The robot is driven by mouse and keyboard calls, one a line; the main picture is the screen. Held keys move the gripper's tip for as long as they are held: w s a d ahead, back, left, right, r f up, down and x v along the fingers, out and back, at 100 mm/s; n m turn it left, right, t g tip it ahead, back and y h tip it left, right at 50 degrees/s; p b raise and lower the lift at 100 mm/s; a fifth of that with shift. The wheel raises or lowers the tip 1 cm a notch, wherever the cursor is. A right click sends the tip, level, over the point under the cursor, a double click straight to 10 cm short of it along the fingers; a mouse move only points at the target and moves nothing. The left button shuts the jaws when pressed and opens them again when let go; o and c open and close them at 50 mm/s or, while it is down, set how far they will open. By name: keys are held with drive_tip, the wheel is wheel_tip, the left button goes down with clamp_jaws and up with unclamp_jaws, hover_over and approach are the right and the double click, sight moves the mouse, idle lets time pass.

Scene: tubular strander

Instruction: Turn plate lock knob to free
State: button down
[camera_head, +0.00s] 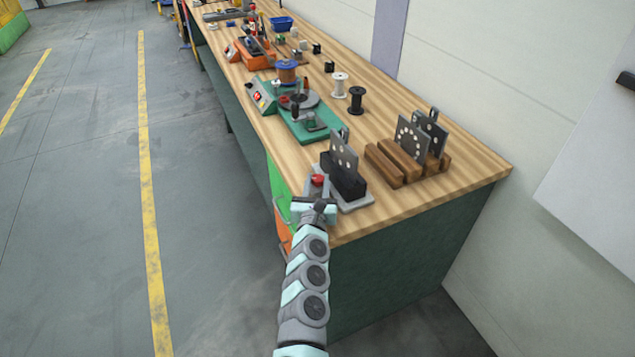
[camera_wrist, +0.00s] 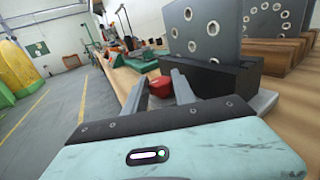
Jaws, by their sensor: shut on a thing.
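The plate lock knob is a red knob (camera_head: 318,180) on a grey base (camera_head: 357,203) at the near end of the bench. It sits just left of a black block (camera_head: 345,181) that holds an upright grey plate with holes (camera_head: 343,152). My gripper (camera_head: 317,197) reaches the knob from the front. In the wrist view, the two fingers of my gripper (camera_wrist: 168,90) stand on either side of the red knob (camera_wrist: 161,86), shut on it. The fingers hide part of the knob, and I cannot tell its turn position.
A wooden rack (camera_head: 396,164) with more holed plates stands to the right of the block. A green machine (camera_head: 307,124) with a blue spool and a dark disc sits behind it. White (camera_head: 340,85) and black (camera_head: 356,99) spools stand nearby. The bench's front edge is close to my arm.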

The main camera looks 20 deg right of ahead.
drive_tip(key=y+p, duration=0.1)
drive_tip(key=p, duration=0.2)
drive_tip(key=shift+d+r+n, duration=0.15)
drive_tip(key=shift+r+n, duration=0.2)
drive_tip(key=shift+n, duration=0.05)
drive_tip(key=shift+s+d+n+t+y+p, duration=0.1)
drive_tip(key=shift+n+t+y+p, duration=0.4)
drive_tip(key=shift+y+p, duration=0.5)
drive_tip(key=shift+f+n+t+y+p, duration=0.3)
drive_tip(key=shift+f+n+y+p, duration=0.05)
drive_tip(key=shift+n+y+p, duration=0.4)
drive_tip(key=c, duration=1)
unclamp_jaws()
drive_tip(key=shift+c, duration=0.2)
